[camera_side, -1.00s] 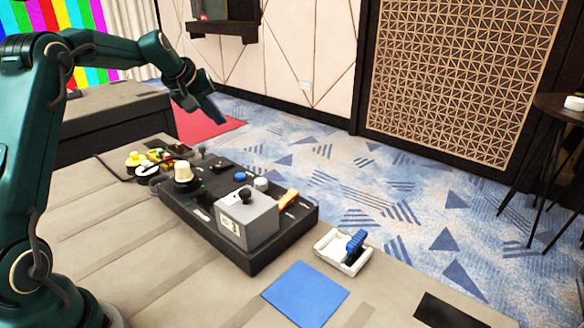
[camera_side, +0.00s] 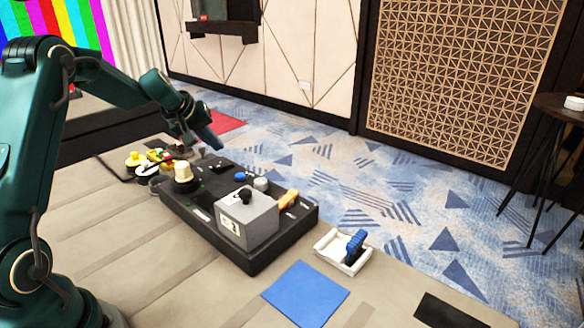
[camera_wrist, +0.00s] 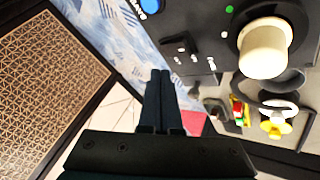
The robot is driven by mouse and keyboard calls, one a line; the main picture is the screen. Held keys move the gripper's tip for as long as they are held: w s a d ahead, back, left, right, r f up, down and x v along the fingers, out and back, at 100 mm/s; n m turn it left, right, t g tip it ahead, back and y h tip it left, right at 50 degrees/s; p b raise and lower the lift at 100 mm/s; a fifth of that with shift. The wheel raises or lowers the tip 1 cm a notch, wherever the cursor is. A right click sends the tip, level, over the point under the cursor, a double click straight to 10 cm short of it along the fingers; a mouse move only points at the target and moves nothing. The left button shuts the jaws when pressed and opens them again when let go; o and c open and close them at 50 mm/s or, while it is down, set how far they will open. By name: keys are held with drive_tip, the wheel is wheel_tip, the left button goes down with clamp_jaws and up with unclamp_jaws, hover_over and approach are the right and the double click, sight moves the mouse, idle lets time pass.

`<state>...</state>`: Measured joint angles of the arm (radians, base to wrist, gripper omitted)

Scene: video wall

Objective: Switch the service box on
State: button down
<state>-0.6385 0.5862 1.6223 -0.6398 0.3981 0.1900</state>
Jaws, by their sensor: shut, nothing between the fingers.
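A black control panel (camera_side: 222,241) lies on the table. It carries a grey box (camera_side: 245,225) with a black knob (camera_side: 245,196) on top, a cream knob (camera_side: 183,171), a blue button (camera_side: 240,175) and an orange part (camera_side: 288,198). I cannot tell which part is the service box's switch. In the wrist view, the panel (camera_wrist: 205,20) shows the cream knob (camera_wrist: 264,50), a green light (camera_wrist: 229,9) and small pale-marked parts (camera_wrist: 194,50). My gripper (camera_side: 216,144) is shut and empty above the panel's far end; its fingers (camera_wrist: 160,75) look apart from the panel.
A cluster of yellow, red and black items (camera_side: 150,160) sits beyond the panel's left end. A white tray (camera_side: 330,250) with a blue-handled item and a blue mat (camera_side: 305,293) lie at the near right. The table's front left (camera_side: 140,265) is clear.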

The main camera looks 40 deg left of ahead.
sight(223, 164)
drive_tip(key=shift+s+f, duration=0.2)
drive_tip(key=shift+f, duration=1.05)
idle(1.2)
drive_tip(key=shift+f, duration=0.45)
drive_tip(key=shift+f, duration=0.35)
idle(0.5)
drive_tip(key=shift+r, duration=0.1)
drive_tip(key=shift+r, duration=0.75)
drive_tip(key=shift+w+r, duration=0.15)
drive_tip(key=shift+r, duration=0.55)
drive_tip(key=shift+w+r, duration=0.1)
drive_tip(key=shift+r, duration=0.55)
drive_tip(key=shift+w+r, duration=0.15)
drive_tip(key=shift+r, duration=0.95)
